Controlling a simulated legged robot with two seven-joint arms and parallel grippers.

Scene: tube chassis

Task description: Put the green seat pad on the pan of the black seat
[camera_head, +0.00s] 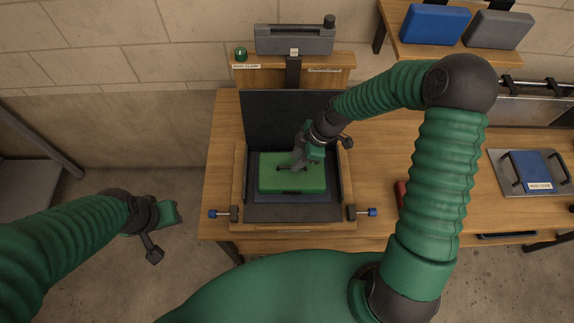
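The green seat pad (276,183) lies flat over the pan (300,214) of the black seat, between its side walls. A blue-grey layer shows under the pad's front and right edges. The black seat's back (268,115) stands upright behind it. My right gripper (298,164) is at the top of the pad, right of its middle. I cannot tell whether its fingers are closed or gripping the pad. My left gripper (170,214) is away to the left, over the floor, clear of the bench; its finger opening is not clear.
Clamp screws with blue ends stand at the seat's front left (222,213) and front right (362,211). A grey clamp block (294,40) is above the seat back. A blue pad on a metal tray (497,187) lies at right. A shelf (420,52) holds blue and grey pads.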

